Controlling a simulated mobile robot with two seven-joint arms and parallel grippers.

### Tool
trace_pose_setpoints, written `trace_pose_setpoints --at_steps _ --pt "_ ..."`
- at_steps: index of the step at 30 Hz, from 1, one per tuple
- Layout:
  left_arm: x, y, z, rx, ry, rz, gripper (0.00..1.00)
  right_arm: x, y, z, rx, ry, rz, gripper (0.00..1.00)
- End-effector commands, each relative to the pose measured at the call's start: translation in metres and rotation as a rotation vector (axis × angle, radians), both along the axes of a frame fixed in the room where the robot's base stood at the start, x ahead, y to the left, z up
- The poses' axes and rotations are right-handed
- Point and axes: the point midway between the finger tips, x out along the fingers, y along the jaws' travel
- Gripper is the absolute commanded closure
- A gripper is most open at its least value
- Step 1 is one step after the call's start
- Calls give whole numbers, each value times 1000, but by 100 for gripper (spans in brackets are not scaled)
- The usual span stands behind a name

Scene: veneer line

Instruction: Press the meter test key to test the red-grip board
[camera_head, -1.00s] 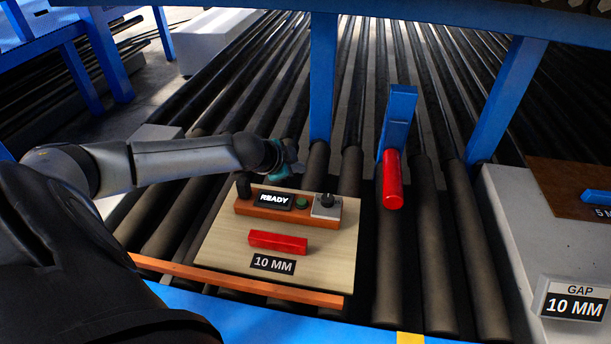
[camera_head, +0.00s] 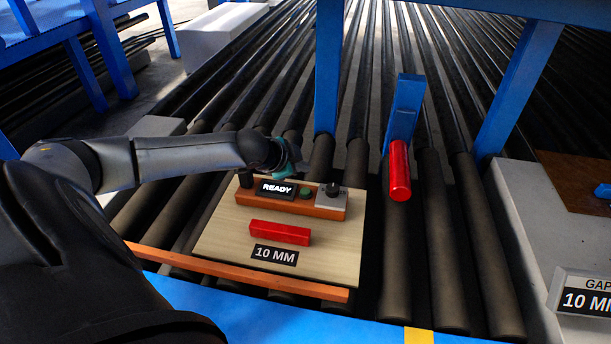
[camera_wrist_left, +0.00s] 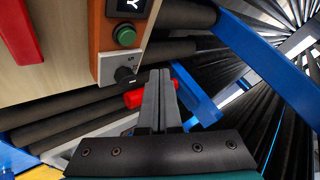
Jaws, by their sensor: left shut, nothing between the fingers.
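A pale wooden board (camera_head: 222,240) with a red grip bar (camera_head: 280,233) and a "10 MM" label lies on the rollers. An orange-brown meter (camera_head: 318,207) stands along its far edge. Its display (camera_head: 277,190) reads "READY". A green round key (camera_head: 306,193) sits beside the display, and a grey plate with a dark knob (camera_head: 332,190) at the right end. My right gripper is not in view.
A red cylinder (camera_head: 399,172) hangs on a blue bracket (camera_head: 404,108) right of the board. Blue posts (camera_head: 328,70) rise behind the meter. A grey block with a "10 MM" gap sign (camera_head: 585,300) stands at the right. Rollers between are bare.

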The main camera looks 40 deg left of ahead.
Motion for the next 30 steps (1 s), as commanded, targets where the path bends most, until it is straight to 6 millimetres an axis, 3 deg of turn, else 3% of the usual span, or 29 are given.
trace_pose_setpoints --at_steps 1,9,16,30 --pt "0 0 -9 0 -1 0 100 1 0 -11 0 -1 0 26" --pt "0 0 -34 -2 1 1 100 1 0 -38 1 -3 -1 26" --pt "0 0 -51 -1 0 1 100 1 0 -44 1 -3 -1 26" --pt "0 0 -52 -1 0 1 100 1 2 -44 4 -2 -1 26"
